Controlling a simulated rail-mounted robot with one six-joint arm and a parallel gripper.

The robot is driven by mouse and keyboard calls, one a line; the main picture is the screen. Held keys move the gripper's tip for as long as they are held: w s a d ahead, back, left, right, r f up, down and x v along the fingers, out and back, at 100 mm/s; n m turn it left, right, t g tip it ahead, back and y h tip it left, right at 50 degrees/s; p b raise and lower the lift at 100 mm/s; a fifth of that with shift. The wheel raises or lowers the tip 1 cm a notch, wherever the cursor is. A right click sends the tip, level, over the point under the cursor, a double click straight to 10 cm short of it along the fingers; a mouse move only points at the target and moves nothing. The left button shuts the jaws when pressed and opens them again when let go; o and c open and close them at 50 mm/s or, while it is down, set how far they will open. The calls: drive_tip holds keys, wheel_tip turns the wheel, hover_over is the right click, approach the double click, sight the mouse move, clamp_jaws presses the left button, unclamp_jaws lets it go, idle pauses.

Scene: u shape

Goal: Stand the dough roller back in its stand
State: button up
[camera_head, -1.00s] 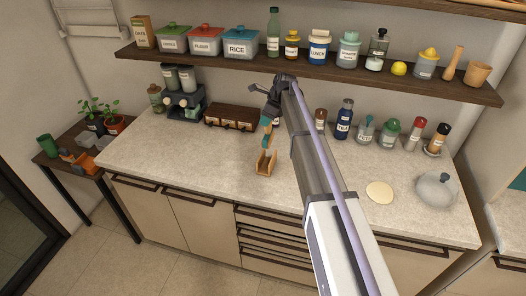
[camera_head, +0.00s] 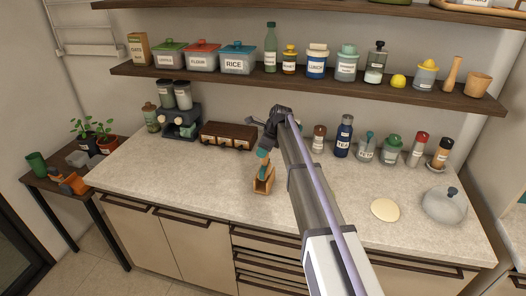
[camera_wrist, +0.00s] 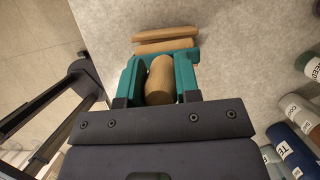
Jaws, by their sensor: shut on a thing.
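The dough roller (camera_wrist: 160,82) is a plain wooden cylinder held between the two teal fingers of my gripper (camera_wrist: 158,72) in the wrist view. Its wooden stand (camera_head: 263,183) is a small open frame near the front of the counter, and two of its slats (camera_wrist: 166,40) show just past the fingertips in the wrist view. In the head view my gripper (camera_head: 263,155) is directly above the stand and close to it. The roller's lower end is hidden, so I cannot tell whether it is inside the stand.
The counter (camera_head: 200,185) is clear around the stand. Behind are a brown box (camera_head: 228,136) and a row of bottles and jars, including a blue bottle (camera_head: 343,136). A shelf (camera_head: 300,77) runs above.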

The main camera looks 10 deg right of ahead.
drive_tip(key=shift+f, duration=0.2)
drive_tip(key=o, duration=1)
drive_tip(key=a+p+v, duration=0.1)
drive_tip(key=p+v, duration=1.1)
drive_tip(key=v, duration=0.1)
drive_tip(key=s+a+n+g+h, duration=0.1)
drive_tip(key=s+n+h, duration=0.1)
drive_tip(key=s+n, duration=1.35)
drive_tip(key=s+a+n+g+h, duration=0.15)
drive_tip(key=s+n, duration=0.65)
drive_tip(key=s, duration=1.4)
drive_tip(key=shift+m+t+h, duration=0.25)
drive_tip(key=shift+t, duration=0.1)
wheel_tip(320, 180, down, 16)
drive_tip(key=b, duration=1.4)
drive_tip(key=shift+w+r, duration=0.15)
drive_tip(key=shift+r, duration=0.05)
